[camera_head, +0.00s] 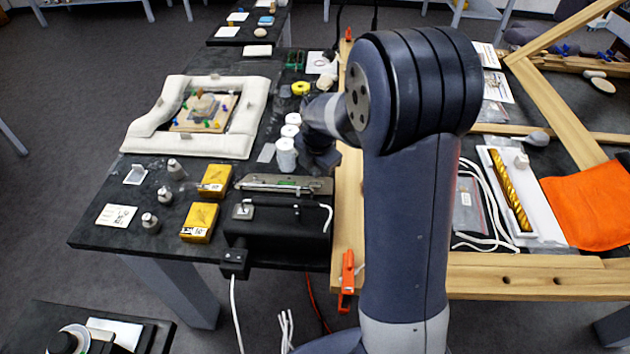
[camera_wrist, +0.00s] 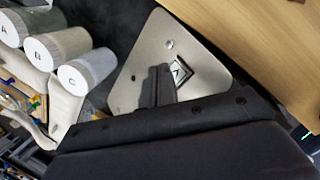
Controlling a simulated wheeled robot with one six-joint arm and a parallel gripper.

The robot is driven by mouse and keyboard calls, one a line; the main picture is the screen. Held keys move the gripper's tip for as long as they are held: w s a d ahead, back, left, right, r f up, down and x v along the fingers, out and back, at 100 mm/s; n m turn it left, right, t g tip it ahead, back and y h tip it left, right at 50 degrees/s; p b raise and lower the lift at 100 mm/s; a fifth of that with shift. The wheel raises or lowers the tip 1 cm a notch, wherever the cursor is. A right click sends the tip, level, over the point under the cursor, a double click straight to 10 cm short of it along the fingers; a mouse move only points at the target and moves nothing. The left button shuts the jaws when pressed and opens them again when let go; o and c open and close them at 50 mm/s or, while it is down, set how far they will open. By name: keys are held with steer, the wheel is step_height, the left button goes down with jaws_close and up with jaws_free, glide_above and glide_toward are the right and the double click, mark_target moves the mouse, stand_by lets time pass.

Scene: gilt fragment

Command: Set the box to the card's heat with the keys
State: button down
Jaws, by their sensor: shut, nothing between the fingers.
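The box (camera_head: 285,186) has a pale metal panel with a small greenish display and stands on the black table, left of the wooden rail. In the wrist view its grey panel (camera_wrist: 205,92) shows a key with a triangle mark (camera_wrist: 181,72), a small round stud and a dark hole. My gripper (camera_wrist: 160,72) is shut and empty, its tips just left of the marked key; I cannot tell if they touch it. In the head view my gripper (camera_head: 320,160) is over the panel's right end. A small white card (camera_head: 117,215) lies at the table's front left, its print unreadable.
White lidded jars (camera_head: 286,152) stand close left of my gripper; the wrist view shows jars lettered A, B and C (camera_wrist: 86,72). Yellow boxes (camera_head: 198,221) and metal weights are left of the box. The wooden rail (camera_head: 347,205) is close on the right.

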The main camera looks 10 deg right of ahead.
steer(key=w+r+p, duration=0.1)
steer(key=r+p, duration=0.1)
steer(key=w+d+r+p, duration=0.1)
steer(key=r, duration=0.1)
steer(key=shift+w+r, duration=0.1)
steer(key=shift+w, duration=0.2)
stand_by(0.4)
steer(key=shift+s+a, duration=0.1)
steer(key=shift+s, duration=0.05)
